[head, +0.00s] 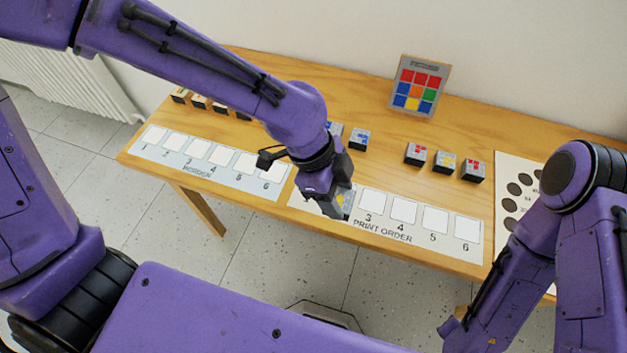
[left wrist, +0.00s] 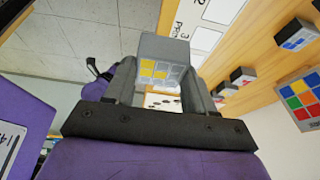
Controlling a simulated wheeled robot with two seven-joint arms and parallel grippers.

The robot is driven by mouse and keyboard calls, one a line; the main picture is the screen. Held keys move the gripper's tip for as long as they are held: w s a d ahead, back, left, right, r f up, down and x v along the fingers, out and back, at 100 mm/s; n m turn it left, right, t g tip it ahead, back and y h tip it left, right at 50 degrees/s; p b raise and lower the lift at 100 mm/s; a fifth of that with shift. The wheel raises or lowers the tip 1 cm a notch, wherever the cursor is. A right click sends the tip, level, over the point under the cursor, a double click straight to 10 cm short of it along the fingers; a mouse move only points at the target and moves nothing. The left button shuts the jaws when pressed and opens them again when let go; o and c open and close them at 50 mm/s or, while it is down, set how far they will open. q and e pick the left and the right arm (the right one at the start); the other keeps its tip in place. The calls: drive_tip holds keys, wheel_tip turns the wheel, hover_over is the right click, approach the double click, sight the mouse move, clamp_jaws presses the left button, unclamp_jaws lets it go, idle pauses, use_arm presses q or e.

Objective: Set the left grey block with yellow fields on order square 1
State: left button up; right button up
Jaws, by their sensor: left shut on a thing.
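My left gripper (head: 338,204) is shut on a grey block with yellow fields (head: 347,201), just above the left part of the print order strip (head: 383,238). In the left wrist view the held block (left wrist: 160,73) sits between both fingers, its face showing yellow and pale fields. On the strip, squares 3 to 6 show white and empty; squares 1 and 2 are mostly hidden behind my gripper. Whether the block touches the strip cannot be told. Another grey block with yellow fields (head: 445,162) stands farther right on the table. My right arm is at the right; its gripper is out of view.
Blocks with red fields (head: 415,154) (head: 472,171) and blue fields (head: 359,139) stand behind the strip. A colour-grid panel (head: 419,86) stands at the back. A second numbered strip (head: 208,164) lies left, and a sheet with dark circles (head: 507,168) lies right.

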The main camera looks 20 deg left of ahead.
use_arm(q)
drive_tip(key=w+a+f, duration=0.2)
drive_tip(key=w+f, duration=0.1)
drive_tip(key=w+a+f+p, duration=0.1)
drive_tip(key=w+a+f, duration=0.2)
drive_tip(key=w, duration=0.1)
drive_tip(key=w+a+f+p, duration=0.1)
drive_tip(key=w+a+f, duration=0.2)
drive_tip(key=shift+w+a+f, duration=0.1)
drive_tip(key=shift+w+f, duration=0.05)
drive_tip(key=shift+w, duration=0.05)
wheel_tip(320, 180, down, 3)
drive_tip(key=shift+a+r+p, duration=0.15)
drive_tip(key=shift+r+p, duration=0.05)
drive_tip(key=shift+p, duration=0.45)
drive_tip(key=shift+w+f, duration=0.1)
drive_tip(key=shift+f, duration=0.3)
drive_tip(key=shift+f, duration=0.1)
drive_tip(key=shift+f, duration=0.15)
drive_tip(key=o, duration=1)
drive_tip(key=shift+o, duration=0.2)
